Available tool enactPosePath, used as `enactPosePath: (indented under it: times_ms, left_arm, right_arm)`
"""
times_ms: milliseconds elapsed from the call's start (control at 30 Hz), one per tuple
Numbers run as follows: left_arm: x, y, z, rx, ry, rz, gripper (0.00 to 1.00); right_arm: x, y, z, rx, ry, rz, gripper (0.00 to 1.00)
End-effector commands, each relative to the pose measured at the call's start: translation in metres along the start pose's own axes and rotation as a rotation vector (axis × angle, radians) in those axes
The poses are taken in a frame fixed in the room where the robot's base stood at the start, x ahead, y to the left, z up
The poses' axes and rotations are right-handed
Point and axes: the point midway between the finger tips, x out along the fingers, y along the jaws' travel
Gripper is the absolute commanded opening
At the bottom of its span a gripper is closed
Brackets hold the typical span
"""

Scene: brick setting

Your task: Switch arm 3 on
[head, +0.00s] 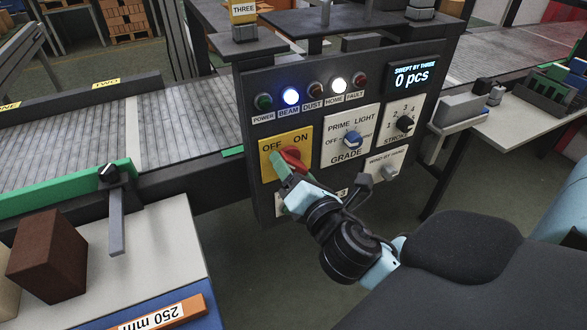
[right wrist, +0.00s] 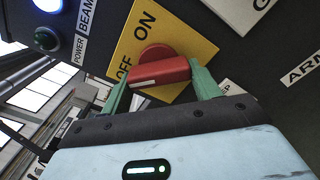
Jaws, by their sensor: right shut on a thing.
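The control panel (head: 350,90) has a yellow plate (head: 270,145) marked OFF and ON, with a red rotary switch (head: 291,160) on it. My right gripper (head: 281,170) reaches the switch from below, its green fingers at the knob. In the right wrist view, the fingers are shut on the red switch (right wrist: 160,70), one at each end. The white mark on its handle lies towards the OFF side there. A label below, partly hidden by my arm, ends in 3; the wrist view shows "ARM" on a label (right wrist: 305,75). My left gripper is not in view.
Above the plate, the BEAM lamp (head: 291,96) and HOME lamp (head: 339,86) are lit. The display (head: 412,78) reads "SWEPT BY THREE 0 pcs". GRADE knob (head: 352,139) and STROKE knob (head: 404,123) sit close on the right. A conveyor (head: 70,150) runs left of the panel.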

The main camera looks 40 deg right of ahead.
Motion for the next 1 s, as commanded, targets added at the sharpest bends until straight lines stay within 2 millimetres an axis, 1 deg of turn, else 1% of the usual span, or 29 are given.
enactPosePath:
  times_ms: [167, 367, 667, 1000]
  left_arm:
    - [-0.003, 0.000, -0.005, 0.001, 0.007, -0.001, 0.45]
    - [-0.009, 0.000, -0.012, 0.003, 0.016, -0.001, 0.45]
    - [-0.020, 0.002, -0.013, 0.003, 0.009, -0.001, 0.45]
    - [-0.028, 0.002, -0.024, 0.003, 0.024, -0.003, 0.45]
  right_arm:
    - [0.000, 0.001, 0.001, 0.065, -0.001, -0.001, 0.39]
    - [0.000, 0.003, 0.001, 0.207, -0.002, -0.002, 0.39]
    - [0.000, 0.005, 0.002, 0.490, -0.002, -0.001, 0.39]
    - [0.000, 0.006, 0.003, 0.813, -0.002, -0.001, 0.39]
